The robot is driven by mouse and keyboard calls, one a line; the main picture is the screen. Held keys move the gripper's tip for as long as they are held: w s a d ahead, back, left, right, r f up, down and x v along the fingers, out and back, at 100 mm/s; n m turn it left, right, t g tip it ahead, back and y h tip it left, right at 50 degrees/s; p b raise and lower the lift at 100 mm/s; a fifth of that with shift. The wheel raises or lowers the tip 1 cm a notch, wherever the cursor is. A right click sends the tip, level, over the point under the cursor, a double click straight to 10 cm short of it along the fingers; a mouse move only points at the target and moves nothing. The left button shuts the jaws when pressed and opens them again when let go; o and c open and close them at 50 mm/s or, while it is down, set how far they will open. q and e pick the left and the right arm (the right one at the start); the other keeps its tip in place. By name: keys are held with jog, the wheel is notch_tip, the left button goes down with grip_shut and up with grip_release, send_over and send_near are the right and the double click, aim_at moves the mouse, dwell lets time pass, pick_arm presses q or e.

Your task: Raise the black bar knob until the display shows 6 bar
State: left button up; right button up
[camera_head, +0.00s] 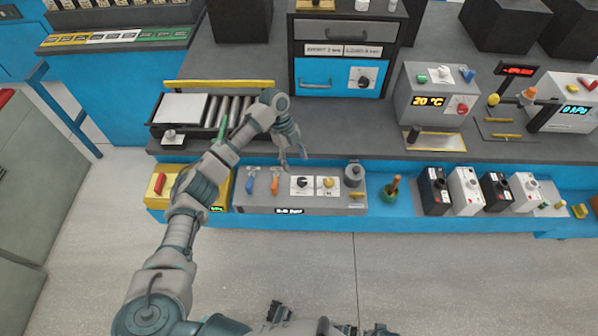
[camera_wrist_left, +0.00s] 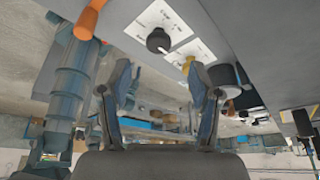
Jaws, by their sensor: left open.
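The black bar knob (camera_head: 302,183) sits on a white plate on the front of a grey box (camera_head: 340,203), left of a yellow knob (camera_head: 328,183). The box's small display (camera_head: 289,211) is lit, but its digits are too small to read surely. My left gripper (camera_head: 293,160) is just above the black knob, open and apart from it. In the left wrist view the black knob (camera_wrist_left: 158,40) lies beyond the two spread fingers of my gripper (camera_wrist_left: 161,82), with nothing between them. The yellow knob (camera_wrist_left: 188,64) is close to the right finger. My right gripper does not show.
Blue (camera_head: 250,185) and orange (camera_head: 275,185) levers stand left of the knob. A grey cylinder (camera_head: 354,174) stands to its right. The bench edge (camera_head: 330,158) lies close behind. A yellow box (camera_head: 160,198) is at the left, partly behind my arm.

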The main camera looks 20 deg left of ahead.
pick_arm(q)
jog(key=shift+v, duration=2.3)
